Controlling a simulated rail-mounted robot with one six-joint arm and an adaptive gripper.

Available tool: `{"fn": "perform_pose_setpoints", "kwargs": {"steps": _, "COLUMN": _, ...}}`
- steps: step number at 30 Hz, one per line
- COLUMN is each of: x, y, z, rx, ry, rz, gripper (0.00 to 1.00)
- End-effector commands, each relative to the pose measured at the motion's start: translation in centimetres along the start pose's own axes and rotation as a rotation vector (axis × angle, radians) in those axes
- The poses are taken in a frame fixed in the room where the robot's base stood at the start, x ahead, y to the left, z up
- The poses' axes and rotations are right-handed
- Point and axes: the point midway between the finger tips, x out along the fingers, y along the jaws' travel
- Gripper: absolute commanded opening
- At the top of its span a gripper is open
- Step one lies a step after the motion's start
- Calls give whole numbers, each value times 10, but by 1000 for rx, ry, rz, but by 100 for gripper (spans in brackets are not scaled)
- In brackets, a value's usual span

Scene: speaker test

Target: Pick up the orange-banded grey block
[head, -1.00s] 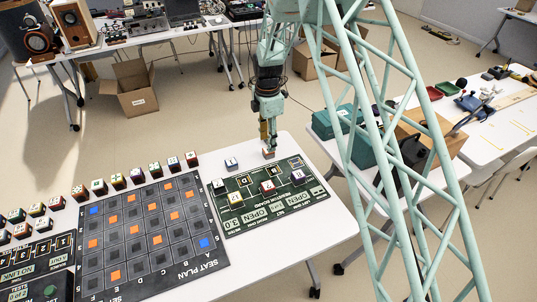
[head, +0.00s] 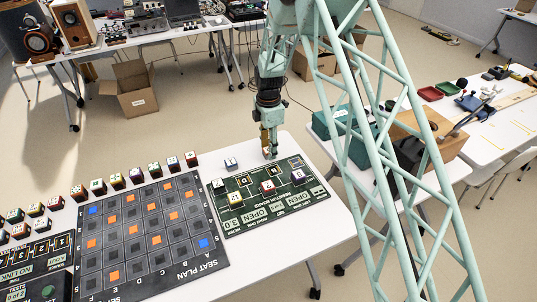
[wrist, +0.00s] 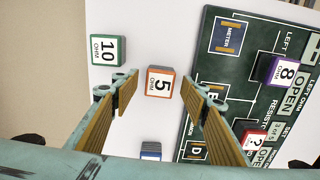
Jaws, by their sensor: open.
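The orange-banded block (wrist: 160,82), marked "5 OHM" on its white top, sits on the white table beside the dark resistor board. In the wrist view it lies between the fingertips of my open gripper (wrist: 164,94), with a gap on both sides. In the head view my gripper (head: 270,153) points down at the table just behind the board and mostly hides the block. I cannot tell how far the fingertips are above the table.
A green-banded "10 OHM" block (wrist: 107,49) stands left of the orange one, and a blue-banded block (wrist: 150,151) is near the bottom. Purple-banded (wrist: 284,71) and red-banded (wrist: 254,139) blocks sit on the resistor board (head: 252,213). The seat plan (head: 150,235) lies left.

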Motion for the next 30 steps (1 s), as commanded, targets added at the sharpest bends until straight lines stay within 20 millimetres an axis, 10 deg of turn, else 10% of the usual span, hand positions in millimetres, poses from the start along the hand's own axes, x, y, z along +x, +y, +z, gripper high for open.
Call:
{"fn": "perform_pose_setpoints", "kwargs": {"steps": 23, "x": 16, "y": 0, "z": 0, "rx": 0, "ry": 0, "rz": 1, "gripper": 41}}
{"fn": "perform_pose_setpoints", "kwargs": {"steps": 30, "x": 16, "y": 0, "z": 0, "rx": 0, "ry": 0, "rz": 0, "gripper": 22}}
